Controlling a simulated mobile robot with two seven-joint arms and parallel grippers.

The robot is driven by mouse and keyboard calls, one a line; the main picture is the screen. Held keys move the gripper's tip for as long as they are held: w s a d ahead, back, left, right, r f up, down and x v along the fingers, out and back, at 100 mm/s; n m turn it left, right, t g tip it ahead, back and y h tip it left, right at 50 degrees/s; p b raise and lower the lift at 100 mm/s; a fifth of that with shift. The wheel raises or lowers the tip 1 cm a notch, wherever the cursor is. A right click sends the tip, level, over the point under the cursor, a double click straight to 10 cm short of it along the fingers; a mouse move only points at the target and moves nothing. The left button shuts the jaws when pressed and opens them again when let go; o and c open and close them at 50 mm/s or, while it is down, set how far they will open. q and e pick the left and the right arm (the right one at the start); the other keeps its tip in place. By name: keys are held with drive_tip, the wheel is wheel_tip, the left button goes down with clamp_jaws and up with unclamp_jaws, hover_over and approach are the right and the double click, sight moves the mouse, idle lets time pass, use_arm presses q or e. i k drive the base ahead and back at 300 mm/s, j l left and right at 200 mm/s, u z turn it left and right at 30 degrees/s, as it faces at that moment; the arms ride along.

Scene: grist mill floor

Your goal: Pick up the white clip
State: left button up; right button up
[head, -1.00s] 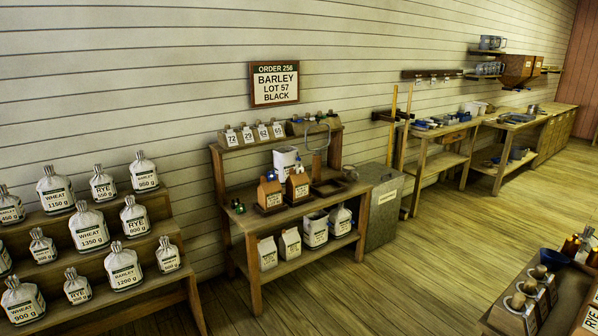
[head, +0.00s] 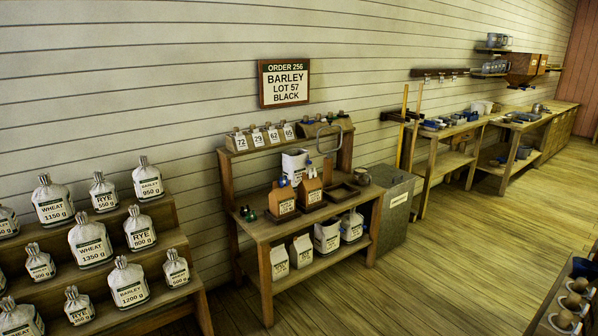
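I cannot make out a white clip for certain in the head view. Small items (head: 248,214) lie at the left end of the wooden bench (head: 262,232); they look green and dark, too small to name. Small pale things hang from a dark wall rail (head: 440,73), also too small to identify. Neither of my grippers is in view.
Labelled flour sacks (head: 90,241) fill a stepped rack at left. The order sign (head: 284,82) reads barley, lot 57, black. A grey bin (head: 398,208) stands right of the bench. Another counter (head: 548,318) cuts in at lower right. Open plank floor (head: 450,260) lies between.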

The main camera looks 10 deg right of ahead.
sight(311, 172)
drive_tip(key=i+j+u, duration=0.1)
drive_tip(key=i+j, duration=0.15)
drive_tip(key=i, duration=0.15)
drive_tip(key=i+j+u, duration=0.1)
drive_tip(key=i, duration=0.3)
drive_tip(key=i+j+u, duration=0.1)
drive_tip(key=i+j, duration=0.15)
drive_tip(key=i, duration=0.15)
drive_tip(key=i+l+u, duration=0.15)
drive_tip(key=i+l, duration=0.25)
drive_tip(key=i+l+u, duration=0.2)
drive_tip(key=i+l, duration=0.2)
drive_tip(key=l, duration=0.15)
drive_tip(key=i+l, duration=0.2)
drive_tip(key=l, duration=0.2)
drive_tip(key=i+l+u, duration=0.1)
drive_tip(key=l, duration=0.25)
drive_tip(key=i+l, duration=0.3)
drive_tip(key=i+l+u, duration=0.1)
drive_tip(key=l, duration=0.4)
drive_tip(key=i, duration=0.05)
